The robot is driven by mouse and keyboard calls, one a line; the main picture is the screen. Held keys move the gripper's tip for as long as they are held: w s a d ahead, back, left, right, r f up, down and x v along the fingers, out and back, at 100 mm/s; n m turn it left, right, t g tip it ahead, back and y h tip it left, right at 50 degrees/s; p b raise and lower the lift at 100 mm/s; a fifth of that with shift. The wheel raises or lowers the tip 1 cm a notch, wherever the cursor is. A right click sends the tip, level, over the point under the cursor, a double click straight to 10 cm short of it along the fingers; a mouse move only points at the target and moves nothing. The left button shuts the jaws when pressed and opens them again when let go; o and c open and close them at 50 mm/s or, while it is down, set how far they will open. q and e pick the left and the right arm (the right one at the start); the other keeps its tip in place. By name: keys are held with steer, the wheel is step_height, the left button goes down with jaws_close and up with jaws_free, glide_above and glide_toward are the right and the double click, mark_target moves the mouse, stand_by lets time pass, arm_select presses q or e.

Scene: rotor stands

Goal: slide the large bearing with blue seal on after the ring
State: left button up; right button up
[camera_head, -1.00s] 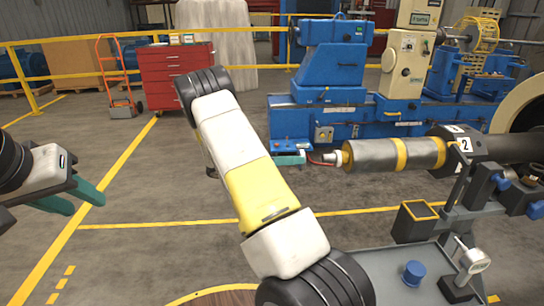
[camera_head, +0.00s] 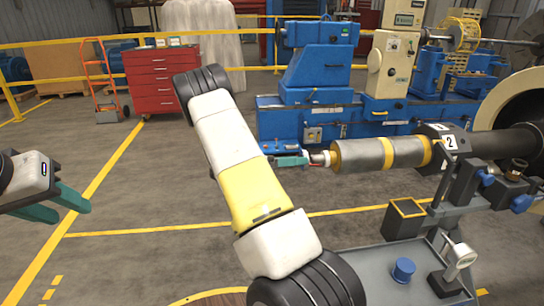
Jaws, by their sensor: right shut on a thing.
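The rotor (camera_head: 360,155), a grey cylinder with gold bands, lies level at right, its narrow shaft end (camera_head: 319,158) pointing left. A small pale ring-like part (camera_head: 326,158) sits where the shaft meets the rotor. My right gripper (camera_head: 291,161) shows teal fingers just left of the shaft end, partly hidden behind my own forearm. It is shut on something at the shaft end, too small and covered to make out. I cannot pick out the large bearing or its blue seal. My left gripper (camera_head: 62,204) is open and empty at far left, away from the rotor.
A black stand marked 2 (camera_head: 440,145) bears the rotor. Below it, a grey tray (camera_head: 365,262) carries a blue cylinder (camera_head: 403,269) and a gauge-like tool (camera_head: 456,262). Blue machinery (camera_head: 320,70) and a red drawer cabinet (camera_head: 153,83) stand behind. Floor at left is clear.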

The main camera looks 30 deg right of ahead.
mark_target(312, 159)
steer(key=shift+d, duration=0.1)
steer(key=shift+s+d, duration=0.15)
steer(key=shift+d, duration=0.2)
steer(key=shift+s+d, duration=0.2)
steer(key=shift+d, duration=0.45)
stand_by(0.8)
steer(key=shift+x, duration=1.35)
steer(key=shift+s+d, duration=0.15)
steer(key=shift+d, duration=0.2)
stand_by(0.4)
steer(key=o, duration=1.5)
steer(key=shift+o, duration=0.2)
